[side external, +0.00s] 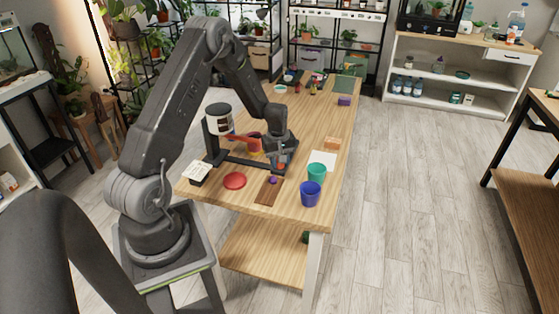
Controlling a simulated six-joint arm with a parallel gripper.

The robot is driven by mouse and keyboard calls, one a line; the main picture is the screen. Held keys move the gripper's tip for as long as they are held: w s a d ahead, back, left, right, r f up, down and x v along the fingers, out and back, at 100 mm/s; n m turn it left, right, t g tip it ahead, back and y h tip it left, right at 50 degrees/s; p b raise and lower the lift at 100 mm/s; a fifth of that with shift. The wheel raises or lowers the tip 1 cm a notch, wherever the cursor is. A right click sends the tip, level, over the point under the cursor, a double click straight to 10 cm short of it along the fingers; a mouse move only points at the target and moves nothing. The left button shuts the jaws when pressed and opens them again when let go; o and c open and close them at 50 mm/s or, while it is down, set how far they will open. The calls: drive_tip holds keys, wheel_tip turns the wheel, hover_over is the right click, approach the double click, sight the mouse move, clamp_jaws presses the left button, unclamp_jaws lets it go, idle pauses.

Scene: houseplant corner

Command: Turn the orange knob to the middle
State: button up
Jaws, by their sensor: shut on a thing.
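My gripper (281,163) points down over the wooden table, at the right end of a low dark bar (240,161). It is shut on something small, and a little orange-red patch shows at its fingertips. I take this to be the orange knob, but the fingers hide most of it. Its turn position and any marks around it cannot be made out from here.
A brown board (266,196) with a purple piece (272,180), a red disc (234,181), a blue cup (310,194) and a green cup (316,172) stand in front. An orange block (331,143) lies right. A white-and-black canister (218,120) stands left. The table's far right is clearer.

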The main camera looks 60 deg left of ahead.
drive_tip(key=shift+m, duration=0.6)
drive_tip(key=o, duration=0.9)
drive_tip(key=shift+o, duration=0.2)
wheel_tip(320, 180, up, 14)
drive_tip(key=shift+s, duration=0.3)
drive_tip(key=shift+a, duration=0.1)
